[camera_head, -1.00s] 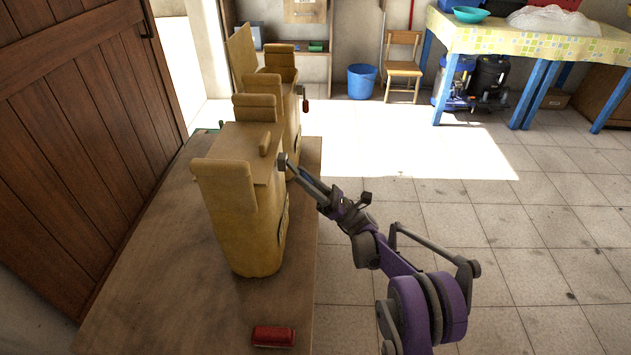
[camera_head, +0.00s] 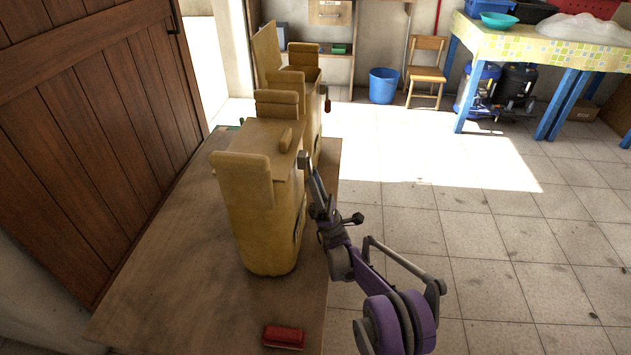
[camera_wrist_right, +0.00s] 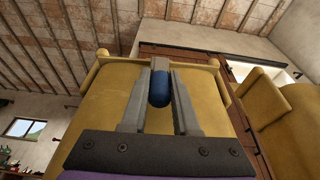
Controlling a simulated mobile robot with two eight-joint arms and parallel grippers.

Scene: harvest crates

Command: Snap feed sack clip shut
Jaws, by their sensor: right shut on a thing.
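A tan feed sack (camera_head: 262,228) stands upright on the wooden table, and more sacks (camera_head: 311,108) stand behind it. My right gripper (camera_head: 305,163) is at the right edge of the front sack's top. In the right wrist view, the gripper (camera_wrist_right: 160,72) is shut on a blue rounded piece (camera_wrist_right: 160,90), with the sack (camera_wrist_right: 107,110) close behind. The blue piece may be part of the clip; its far end and whether the clip is closed are hidden. A red clip-like object (camera_head: 284,337) lies at the table's near end. My left gripper is not in view.
The wooden table (camera_head: 190,255) has bare room left of and in front of the sacks. A wooden door (camera_head: 85,120) stands along its left. The tiled floor (camera_head: 500,240) at right is open. A blue bucket (camera_head: 383,86) and chair (camera_head: 427,72) are farther back.

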